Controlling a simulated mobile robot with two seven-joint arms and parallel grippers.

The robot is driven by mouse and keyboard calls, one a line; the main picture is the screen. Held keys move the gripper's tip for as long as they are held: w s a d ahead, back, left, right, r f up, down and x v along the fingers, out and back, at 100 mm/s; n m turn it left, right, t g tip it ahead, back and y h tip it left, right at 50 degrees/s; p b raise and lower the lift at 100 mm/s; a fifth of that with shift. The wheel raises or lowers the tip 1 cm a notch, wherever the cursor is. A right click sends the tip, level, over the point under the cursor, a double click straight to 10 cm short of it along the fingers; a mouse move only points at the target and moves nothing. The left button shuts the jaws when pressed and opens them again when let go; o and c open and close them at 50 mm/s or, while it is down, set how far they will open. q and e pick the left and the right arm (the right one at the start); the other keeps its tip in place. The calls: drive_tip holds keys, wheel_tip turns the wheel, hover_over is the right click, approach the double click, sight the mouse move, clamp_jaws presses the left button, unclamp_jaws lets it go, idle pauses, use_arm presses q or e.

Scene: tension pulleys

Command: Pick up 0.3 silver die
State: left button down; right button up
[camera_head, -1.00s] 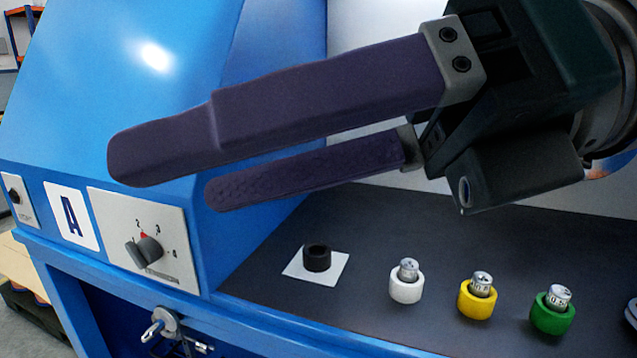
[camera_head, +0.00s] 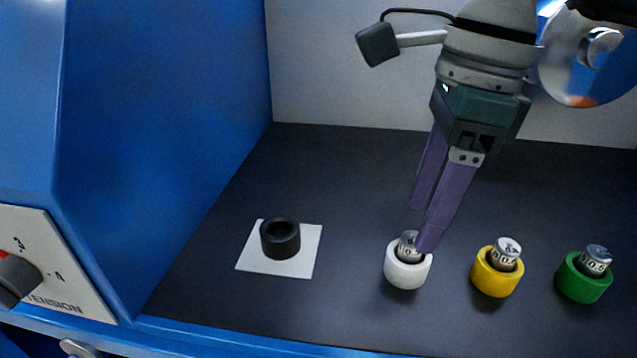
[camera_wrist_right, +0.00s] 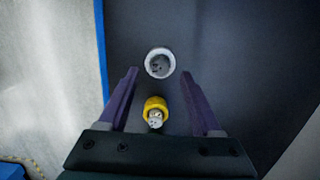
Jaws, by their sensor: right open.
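A small silver die (camera_head: 405,246) stands in a white ring holder (camera_head: 406,275) on the dark surface; its number is partly hidden by my finger. Two more silver dies stand in a yellow holder (camera_head: 495,281) and a green holder (camera_head: 582,285) to the right; their small numbers are hard to read. My right gripper (camera_head: 423,226) is open, pointing down, with its purple fingertips at or just above the die in the white holder. In the wrist view this die (camera_wrist_right: 158,66) lies between the fingertips, and no grip on it shows. My left gripper is not in view.
A black ring holder (camera_head: 280,240), with no die seen in it, stands on a white square (camera_head: 250,262) to the left. A blue machine housing (camera_head: 160,140) with a tension dial (camera_head: 14,280) bounds the left side. The dark surface behind the holders is clear.

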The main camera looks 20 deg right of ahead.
sight(413, 237)
wheel_tip(413, 237, down, 3)
drive_tip(key=shift+w+a+f, duration=0.1)
drive_tip(key=shift+a, duration=0.05)
drive_tip(key=shift+c, duration=0.3)
clamp_jaws()
idle(0.4)
